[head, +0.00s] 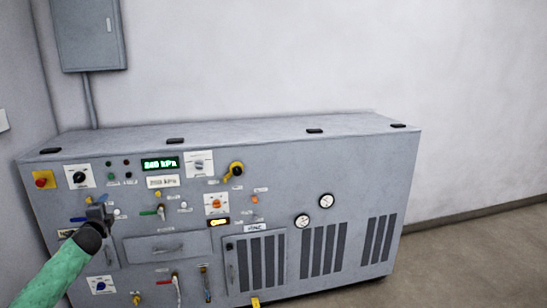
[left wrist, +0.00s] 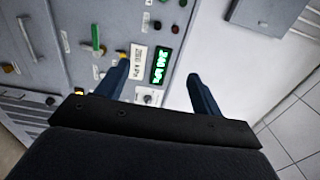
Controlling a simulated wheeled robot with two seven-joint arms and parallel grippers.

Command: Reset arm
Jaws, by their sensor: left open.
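My left gripper (head: 99,213) is in front of the left part of a grey control cabinet (head: 270,182) in the head view, on my green left arm. In the left wrist view the gripper's two dark fingers (left wrist: 163,85) are spread apart with nothing held between them. Beyond them are the cabinet's green lit display (left wrist: 161,65), a pale label plate and a white dial plate (left wrist: 149,96). The same display (head: 161,163) reads in kPa in the head view. The gripper hides a small part of the panel behind it. My right gripper is not in view.
A grey wall box (head: 90,34) hangs above left. The floor (head: 470,265) at right is clear.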

